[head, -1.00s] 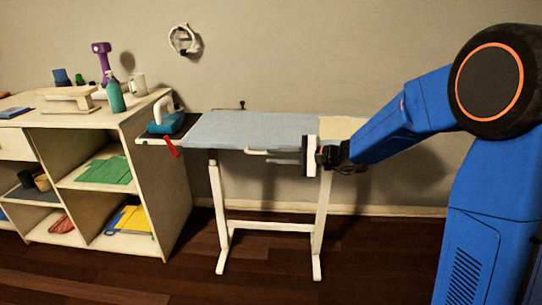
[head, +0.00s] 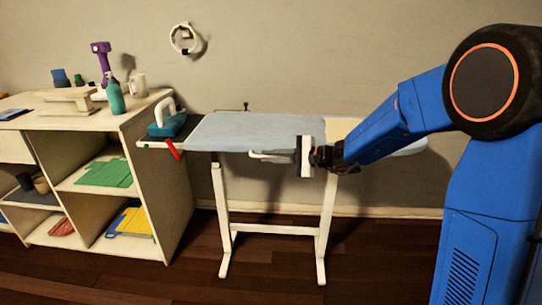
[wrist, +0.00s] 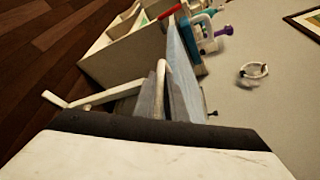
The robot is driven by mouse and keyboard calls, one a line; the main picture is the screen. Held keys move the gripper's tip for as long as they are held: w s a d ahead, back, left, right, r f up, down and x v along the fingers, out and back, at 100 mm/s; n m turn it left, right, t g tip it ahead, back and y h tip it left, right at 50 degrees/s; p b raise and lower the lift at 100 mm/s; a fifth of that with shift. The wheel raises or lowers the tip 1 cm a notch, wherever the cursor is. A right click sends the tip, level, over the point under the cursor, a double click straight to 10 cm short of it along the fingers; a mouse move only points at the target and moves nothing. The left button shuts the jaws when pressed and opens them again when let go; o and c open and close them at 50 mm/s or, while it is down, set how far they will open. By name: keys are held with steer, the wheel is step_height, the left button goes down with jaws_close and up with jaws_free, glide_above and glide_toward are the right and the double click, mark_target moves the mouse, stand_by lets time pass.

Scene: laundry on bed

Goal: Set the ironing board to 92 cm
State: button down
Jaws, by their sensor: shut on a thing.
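The ironing board (head: 245,133), with a pale blue cover and white legs, stands level against the wall. A white handle (head: 265,154) sticks out under its front edge and also shows in the wrist view (wrist: 161,75). My gripper (head: 283,157) is at that front edge, shut on the handle, with its fingers largely hidden in the head view. A red lever (head: 174,150) hangs at the board's left end. I see no height reading.
A teal iron (head: 172,124) sits on the rest at the board's left end. A shelf unit (head: 160,190) with folded cloths stands close on the left. A white ring-shaped thing (head: 174,40) hangs on the wall. The floor (head: 270,262) under the board is clear.

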steer(key=shift+w+a+f, duration=0.25)
steer(key=shift+w+a, duration=0.05)
steer(key=shift+w, duration=0.1)
step_height(320, 180, up, 13)
steer(key=shift+d, duration=0.15)
steer(key=shift+s, duration=0.1)
steer(key=c, duration=2.1)
jaws_free()
steer(key=shift+s+d+r, duration=0.1)
steer(key=shift+d+r, duration=0.05)
steer(key=shift+f, duration=0.25)
steer(key=v, duration=1.7)
steer(key=shift+d+r, duration=0.1)
steer(key=shift+r, duration=0.05)
